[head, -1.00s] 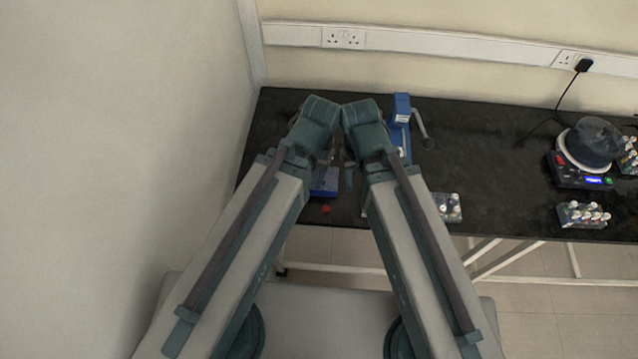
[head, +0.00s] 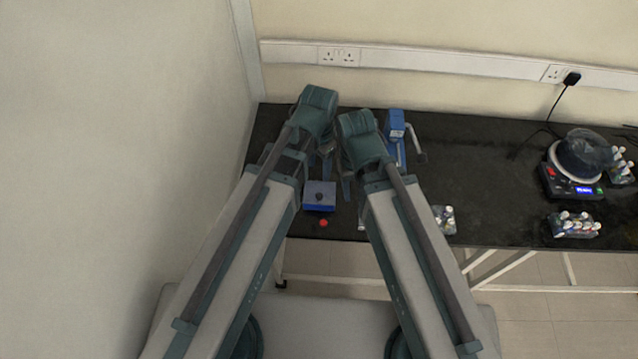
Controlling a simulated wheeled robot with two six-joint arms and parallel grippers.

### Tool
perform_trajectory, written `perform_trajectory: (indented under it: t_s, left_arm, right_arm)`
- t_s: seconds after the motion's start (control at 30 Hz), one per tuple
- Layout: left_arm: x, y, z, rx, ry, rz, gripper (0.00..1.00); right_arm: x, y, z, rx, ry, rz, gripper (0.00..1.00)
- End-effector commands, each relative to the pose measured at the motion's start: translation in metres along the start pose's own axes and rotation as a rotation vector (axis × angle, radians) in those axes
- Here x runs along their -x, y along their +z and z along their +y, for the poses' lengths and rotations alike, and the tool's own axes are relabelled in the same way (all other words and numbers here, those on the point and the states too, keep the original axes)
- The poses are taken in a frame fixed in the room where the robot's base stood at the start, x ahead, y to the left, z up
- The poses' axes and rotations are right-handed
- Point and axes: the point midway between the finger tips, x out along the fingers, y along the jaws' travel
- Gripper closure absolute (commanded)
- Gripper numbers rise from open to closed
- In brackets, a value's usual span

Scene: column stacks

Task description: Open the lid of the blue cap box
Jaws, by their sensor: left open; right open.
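The blue cap box (head: 319,204) sits near the front left of the black table, with a blue front and a greyer top bearing a small dark round spot. I cannot tell from here whether its lid is up or down. My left gripper (head: 324,168) is open above and behind the box, its fingers partly hidden by its own wrist. My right gripper (head: 349,187) is open just right of the box, partly hidden by its arm. Neither visibly touches the box.
A red cap (head: 323,223) lies in front of the box. A blue device with a lever (head: 395,128) stands behind my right gripper. A vial rack (head: 444,219) is right of my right arm. A scale (head: 572,185) and more vial racks (head: 575,225) are far right. The middle right table is clear.

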Motion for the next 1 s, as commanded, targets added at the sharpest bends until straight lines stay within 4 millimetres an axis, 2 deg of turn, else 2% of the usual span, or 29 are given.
perform_trajectory:
  t_s: [0.27,0.47,1.0]
  left_arm:
    - [-0.002,-0.001,-0.001,-0.009,0.001,0.002,0.41]
    - [-0.016,-0.001,-0.001,-0.008,0.001,0.002,0.41]
    - [-0.087,-0.001,0.000,-0.007,0.001,0.002,0.41]
  right_arm:
    - [-0.002,0.000,0.000,0.000,0.000,0.000,0.50]
    - [-0.015,-0.001,-0.002,-0.001,0.000,0.000,0.50]
    - [-0.087,-0.005,-0.008,-0.002,0.000,0.000,0.50]
